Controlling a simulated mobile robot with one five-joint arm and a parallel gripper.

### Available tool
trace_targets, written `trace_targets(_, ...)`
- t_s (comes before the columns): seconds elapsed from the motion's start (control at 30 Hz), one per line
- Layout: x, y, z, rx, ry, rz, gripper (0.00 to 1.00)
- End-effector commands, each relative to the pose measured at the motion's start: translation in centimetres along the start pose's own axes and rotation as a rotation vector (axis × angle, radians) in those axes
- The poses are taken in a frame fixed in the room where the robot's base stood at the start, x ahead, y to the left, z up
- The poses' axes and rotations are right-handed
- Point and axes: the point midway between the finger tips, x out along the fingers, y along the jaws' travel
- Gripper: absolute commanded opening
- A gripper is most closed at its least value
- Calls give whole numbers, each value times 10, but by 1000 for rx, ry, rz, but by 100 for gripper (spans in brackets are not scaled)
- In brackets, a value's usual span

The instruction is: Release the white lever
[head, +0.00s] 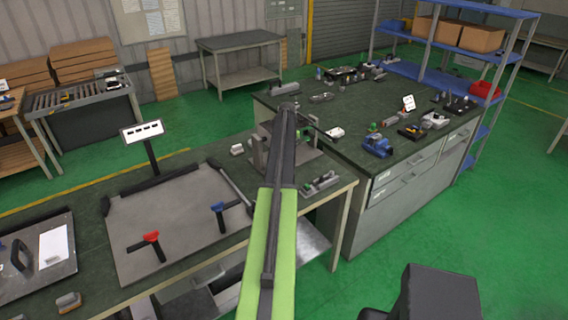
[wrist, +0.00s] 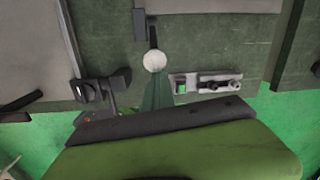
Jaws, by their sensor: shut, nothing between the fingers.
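The white round knob of the lever (wrist: 154,61) shows in the upper middle of the wrist view, at the end of a short dark rod. My gripper (wrist: 156,88) is shut and empty, a narrow tapered shape just below the knob in that picture. Whether it touches the knob, I cannot tell. In the head view my green and black arm reaches over the workbench and covers this spot, so neither the lever nor the fingertips can be made out there.
A metal latch device with a green part (wrist: 205,83) lies right of the knob; a black clamp (wrist: 90,92) is at left. In the head view, a grey board with red (head: 151,237) and blue (head: 218,207) handles lies left of my arm. A cluttered bench (head: 300,103) stands at right.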

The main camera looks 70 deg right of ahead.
Motion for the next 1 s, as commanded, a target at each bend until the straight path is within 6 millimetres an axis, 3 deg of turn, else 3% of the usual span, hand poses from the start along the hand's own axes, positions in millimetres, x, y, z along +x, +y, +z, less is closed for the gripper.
trace_targets(0.03,0,1,8,-4,-15,-3,0)
trace_targets(0.27,-20,3,11,-7,-15,-2,0)
trace_targets(0.6,-89,4,13,-9,-8,-1,0)
trace_targets(0.7,-101,5,14,-10,-6,0,0)
trace_targets(1.0,-102,8,15,-13,-5,1,0)
